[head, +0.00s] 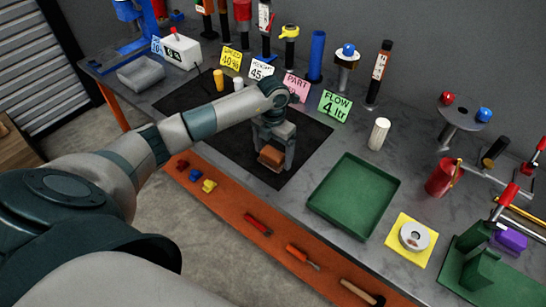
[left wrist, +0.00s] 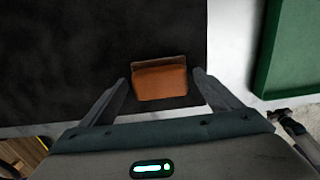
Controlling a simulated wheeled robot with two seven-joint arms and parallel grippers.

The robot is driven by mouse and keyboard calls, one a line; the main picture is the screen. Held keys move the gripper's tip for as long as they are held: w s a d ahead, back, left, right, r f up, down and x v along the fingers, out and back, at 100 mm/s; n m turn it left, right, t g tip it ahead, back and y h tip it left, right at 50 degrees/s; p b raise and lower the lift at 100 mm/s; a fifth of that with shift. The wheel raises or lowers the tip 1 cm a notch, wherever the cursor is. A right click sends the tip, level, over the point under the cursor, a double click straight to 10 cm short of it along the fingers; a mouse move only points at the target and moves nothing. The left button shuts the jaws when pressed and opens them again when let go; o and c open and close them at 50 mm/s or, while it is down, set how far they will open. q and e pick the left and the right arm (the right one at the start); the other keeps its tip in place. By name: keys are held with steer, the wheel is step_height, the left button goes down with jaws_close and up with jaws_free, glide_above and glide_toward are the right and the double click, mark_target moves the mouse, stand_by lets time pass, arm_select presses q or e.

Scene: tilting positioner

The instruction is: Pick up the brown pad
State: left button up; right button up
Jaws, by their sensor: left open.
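The brown pad (head: 271,157) is a small block that lies on the black mat (head: 310,143), near the mat's front edge. My left gripper (head: 273,160) is above the pad and points down at it. In the left wrist view the pad (left wrist: 160,79) lies between the two open fingers (left wrist: 161,82), with a gap on each side. The fingers do not appear to touch it. In the head view the gripper's body partly hides the pad.
A green tray (head: 354,199) stands right of the mat; its edge also shows in the left wrist view (left wrist: 268,62). A white cylinder (head: 379,133) stands behind the tray. Several signs and bottles line the back. An orange front ledge (head: 230,217) holds small tools.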

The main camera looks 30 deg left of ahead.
mark_target(273, 152)
arm_select(q)
steer(key=c, duration=1.2)
steer(key=shift+o, duration=0.2)
steer(key=shift+r, duration=0.15)
steer(key=shift+w+r+b, duration=0.1)
steer(key=shift+r+b, duration=0.45)
step_height(273, 152, up, 2)
steer(key=shift+r+b, duration=0.25)
steer(key=shift+b, duration=0.6)
steer(key=s+d+r+b, duration=0.2)
steer(key=d+r, duration=0.5)
steer(key=d, duration=0.4)
steer(key=shift+s+d+b, duration=0.2)
steer(key=shift+s+b, duration=0.1)
steer(key=shift+b, duration=0.5)
